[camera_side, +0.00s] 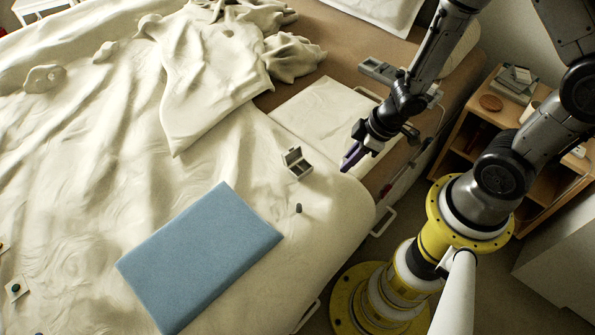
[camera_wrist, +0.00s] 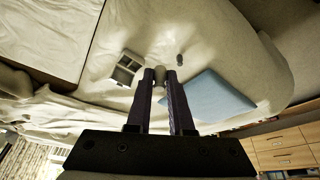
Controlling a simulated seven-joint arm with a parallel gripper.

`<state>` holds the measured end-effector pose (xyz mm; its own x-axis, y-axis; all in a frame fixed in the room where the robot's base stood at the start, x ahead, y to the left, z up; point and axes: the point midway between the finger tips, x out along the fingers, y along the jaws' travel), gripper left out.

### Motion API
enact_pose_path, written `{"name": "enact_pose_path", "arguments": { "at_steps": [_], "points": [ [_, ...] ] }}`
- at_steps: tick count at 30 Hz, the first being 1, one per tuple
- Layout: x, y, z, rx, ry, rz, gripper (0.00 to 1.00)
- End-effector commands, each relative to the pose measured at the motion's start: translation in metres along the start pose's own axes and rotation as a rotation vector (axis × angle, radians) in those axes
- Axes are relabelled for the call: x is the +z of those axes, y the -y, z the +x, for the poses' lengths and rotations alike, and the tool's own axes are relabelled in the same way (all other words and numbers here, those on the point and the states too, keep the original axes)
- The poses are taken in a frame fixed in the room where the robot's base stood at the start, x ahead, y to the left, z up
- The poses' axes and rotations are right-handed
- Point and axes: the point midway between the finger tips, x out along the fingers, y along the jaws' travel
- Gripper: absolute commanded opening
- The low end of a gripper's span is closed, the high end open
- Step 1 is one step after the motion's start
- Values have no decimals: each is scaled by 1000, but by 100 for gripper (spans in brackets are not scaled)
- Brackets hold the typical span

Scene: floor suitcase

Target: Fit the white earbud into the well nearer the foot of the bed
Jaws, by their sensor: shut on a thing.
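My gripper (camera_side: 352,157) hangs over the bed's edge at the right of the small case, apart from it. In the wrist view my gripper (camera_wrist: 160,77) is shut on a small pale piece, the white earbud (camera_wrist: 159,72), whose end shows between the fingertips. The earbud cannot be made out in the side view. The small white case (camera_side: 298,170) stands on the bed with its lid up; it also shows in the wrist view (camera_wrist: 126,68), left of the fingertips. Its wells are too small to tell apart. A dark earbud-like piece (camera_side: 299,208) lies on the sheet near the case.
A blue flat panel (camera_side: 200,258) lies on the bed near the case. A pale flat sheet (camera_side: 322,115) lies behind the case. Rumpled bedding (camera_side: 215,75) rises at the back. A wooden shelf (camera_side: 505,105) stands right of the bed.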

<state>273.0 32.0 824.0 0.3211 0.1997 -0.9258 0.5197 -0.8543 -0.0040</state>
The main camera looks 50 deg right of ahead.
Motion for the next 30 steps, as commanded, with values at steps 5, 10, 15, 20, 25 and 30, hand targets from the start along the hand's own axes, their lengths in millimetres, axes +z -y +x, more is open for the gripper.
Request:
{"name": "enact_pose_path", "arguments": {
  "at_steps": [5,10,15,20,25,30],
  "points": [
    [-19,-13,19,4,-5,2,0],
    [-44,-28,48,4,-4,2,0],
    [-63,-42,75,4,-2,4,0],
    [-71,-51,106,5,-3,4,0],
    [-77,-57,126,5,-4,3,0],
    [-80,-60,138,5,-4,4,0]
  ]
}}
